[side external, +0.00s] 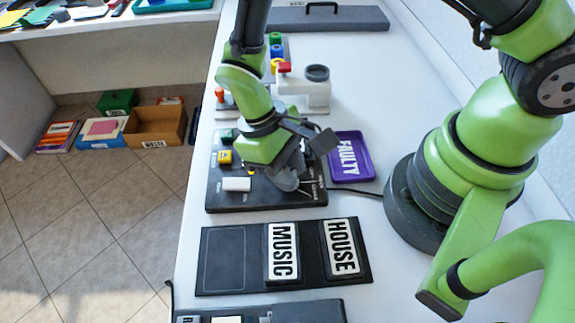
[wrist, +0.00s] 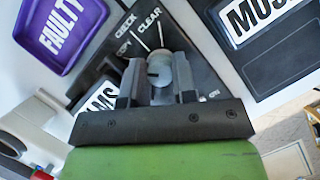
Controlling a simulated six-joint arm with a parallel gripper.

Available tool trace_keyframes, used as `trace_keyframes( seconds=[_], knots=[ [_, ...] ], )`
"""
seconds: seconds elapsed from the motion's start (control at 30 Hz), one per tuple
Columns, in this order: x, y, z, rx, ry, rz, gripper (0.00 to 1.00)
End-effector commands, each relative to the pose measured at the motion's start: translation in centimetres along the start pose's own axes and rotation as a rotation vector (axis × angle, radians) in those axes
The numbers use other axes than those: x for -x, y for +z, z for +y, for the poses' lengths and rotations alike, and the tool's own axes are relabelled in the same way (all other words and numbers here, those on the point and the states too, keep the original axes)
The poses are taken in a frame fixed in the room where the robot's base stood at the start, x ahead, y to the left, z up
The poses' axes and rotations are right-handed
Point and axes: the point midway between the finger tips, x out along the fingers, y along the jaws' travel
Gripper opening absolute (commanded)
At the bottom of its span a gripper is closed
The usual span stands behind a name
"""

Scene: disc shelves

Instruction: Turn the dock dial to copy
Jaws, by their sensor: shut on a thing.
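The black dock (side external: 262,203) lies on the white bench, under my gripper (side external: 288,168). The round grey dial (wrist: 159,66) sits between my two fingers in the wrist view; my gripper (wrist: 159,84) is shut on it. The dial also shows partly below my gripper in the side view (side external: 286,182). White marks and the words CHECK, COPY and CLEAR (wrist: 148,22) are printed around the dial's far side. A notch shows on the dial's top, but I cannot tell which word it points to. My fingers hide part of the dock labels.
A purple FAULTY tray (side external: 350,157) lies right of the dock. A black rack (side external: 220,262) with MUSIC (side external: 283,251) and HOUSE (side external: 341,248) pieces lies in front. A yellow button (side external: 225,157) and a white block (side external: 236,184) are on the dock. A white device (side external: 312,92) stands behind.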

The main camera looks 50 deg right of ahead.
Motion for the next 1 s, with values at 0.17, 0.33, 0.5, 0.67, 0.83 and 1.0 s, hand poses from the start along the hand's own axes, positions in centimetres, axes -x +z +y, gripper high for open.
trace_keyframes(
  seconds=[0.17, 0.33, 0.5, 0.67, 0.83, 1.0],
  knots=[
    [0.09, -0.03, 0.01, 0.041, 0.017, 0.002, 0.02],
    [0.09, -0.04, 0.02, 0.055, 0.023, 0.002, 0.02],
    [0.1, -0.04, 0.02, 0.056, 0.023, 0.002, 0.02],
    [0.1, -0.04, 0.02, 0.055, 0.023, 0.002, 0.28],
    [0.07, -0.04, 0.03, 0.055, 0.023, 0.002, 0.51],
    [0.03, -0.03, 0.08, 0.055, 0.024, 0.001, 0.51]
  ],
)
